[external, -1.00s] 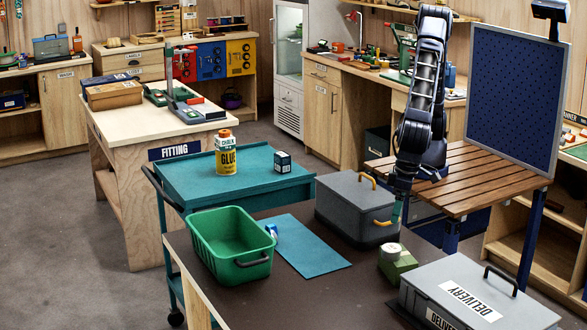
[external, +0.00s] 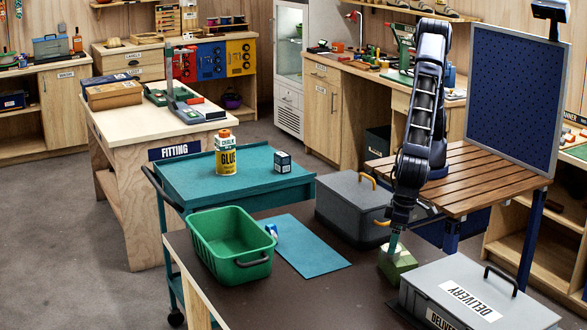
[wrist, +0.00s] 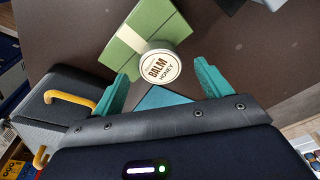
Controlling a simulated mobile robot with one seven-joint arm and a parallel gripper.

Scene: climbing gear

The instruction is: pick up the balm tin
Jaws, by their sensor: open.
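The balm tin (wrist: 160,67) is a small round tin with a white lid lettered BALM HONEY, seen in the wrist view. It appears to rest on top of a green box with a pale band (wrist: 170,18), near the box's edge. The box also shows in the external view (external: 401,263). My gripper (wrist: 163,80) is open, with teal fingers on either side of the tin in the wrist view. In the external view my gripper (external: 393,243) points down over the box and hides the tin.
A grey toolbox with yellow handles (external: 350,207) stands close behind my gripper. A grey DELIVERY case (external: 470,290) lies at the front right. A green crate (external: 212,262) and a flat teal mat (external: 310,255) lie to the left. Bare dark tabletop separates mat and box.

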